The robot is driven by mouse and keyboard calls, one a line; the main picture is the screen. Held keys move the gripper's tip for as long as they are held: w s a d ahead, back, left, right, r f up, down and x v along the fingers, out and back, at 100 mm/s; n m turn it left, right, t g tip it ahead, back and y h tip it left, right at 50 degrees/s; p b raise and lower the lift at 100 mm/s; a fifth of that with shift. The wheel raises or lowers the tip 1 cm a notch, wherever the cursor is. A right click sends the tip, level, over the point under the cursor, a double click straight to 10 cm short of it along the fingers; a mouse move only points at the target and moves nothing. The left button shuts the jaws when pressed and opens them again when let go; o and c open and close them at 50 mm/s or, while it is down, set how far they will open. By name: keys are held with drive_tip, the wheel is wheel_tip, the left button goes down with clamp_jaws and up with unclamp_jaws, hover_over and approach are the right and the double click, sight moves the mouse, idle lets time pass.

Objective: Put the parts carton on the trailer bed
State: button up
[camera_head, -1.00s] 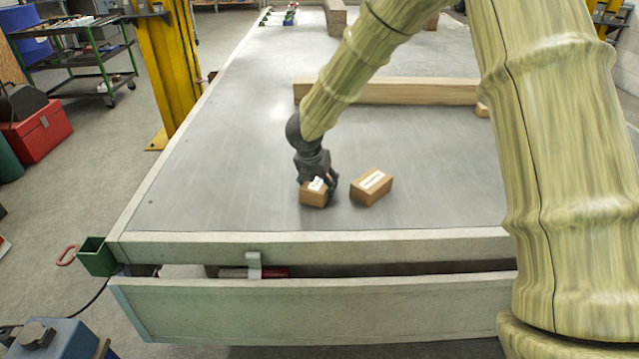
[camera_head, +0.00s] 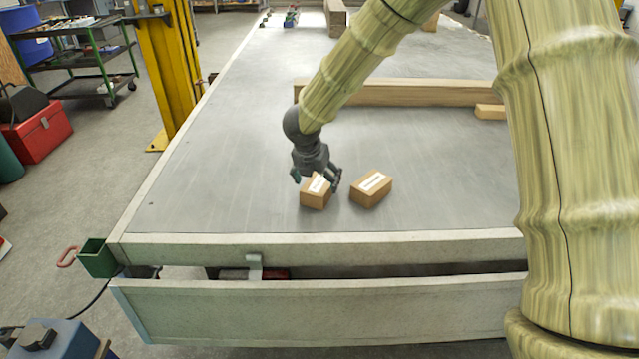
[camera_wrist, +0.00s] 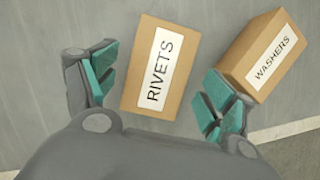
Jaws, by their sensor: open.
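Two small brown cartons with white labels rest on the grey trailer bed (camera_head: 220,170). The left carton (camera_head: 315,196) reads RIVETS in the wrist view (camera_wrist: 161,66). The right carton (camera_head: 371,188) reads WASHERS in the wrist view (camera_wrist: 262,56). My gripper (camera_head: 317,178) is open just above the rivets carton. In the wrist view, my gripper's teal-padded fingers (camera_wrist: 160,90) are spread, one on each side of the rivets carton, with gaps between. The right finger is close to the washers carton. Neither carton is held.
A long wooden beam (camera_head: 410,93) lies across the bed behind the cartons, with a short wood block (camera_head: 490,111) near its right end. The bed's front rail (camera_head: 320,246) is nearer me. The bed left of the cartons is clear.

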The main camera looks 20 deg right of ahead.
drive_tip(key=v, duration=0.8)
drive_tip(key=shift+s+r+p, duration=0.2)
drive_tip(key=shift+r+p, duration=0.15)
drive_tip(key=shift+a+r, duration=0.1)
